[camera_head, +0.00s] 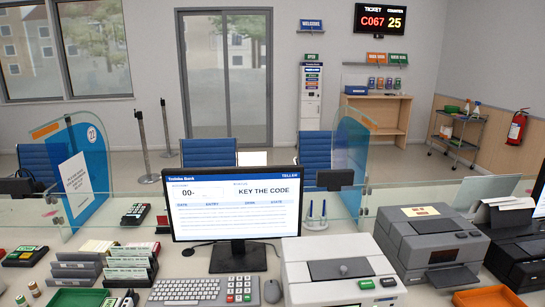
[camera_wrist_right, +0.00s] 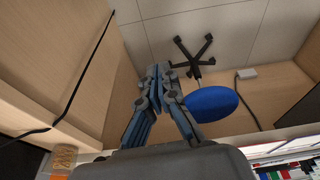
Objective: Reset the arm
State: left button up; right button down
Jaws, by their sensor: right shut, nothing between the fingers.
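My right gripper (camera_wrist_right: 160,74) shows in the right wrist view with its fingers together and nothing between them. It hangs in the space beside light wood panels, above the floor. No arm or gripper of mine shows in the head view. My left gripper is in neither view.
In the right wrist view a blue chair seat (camera_wrist_right: 212,104) and a black star-shaped chair base (camera_wrist_right: 193,60) are close by. Wood panels (camera_wrist_right: 75,65) stand left. In the head view the counter holds a monitor (camera_head: 232,203), a keyboard (camera_head: 188,290), a white machine (camera_head: 338,270) and a grey printer (camera_head: 430,244).

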jog(key=s+d+f+g+b, duration=0.1)
jog(key=s+f, duration=0.3)
jog(key=f, duration=0.6)
jog(key=s+f+b, duration=0.2)
jog(key=s+f, duration=0.1)
jog(key=f, duration=0.8)
jog(key=s+d+f+b, duration=0.1)
jog(key=s+d+f, duration=0.1)
jog(key=s+f, duration=0.8)
jog(key=s, duration=0.2)
jog(key=shift+s+d+g+b, duration=0.2)
jog(key=shift+s+g+b, duration=0.1)
jog(key=shift+g, duration=0.1)
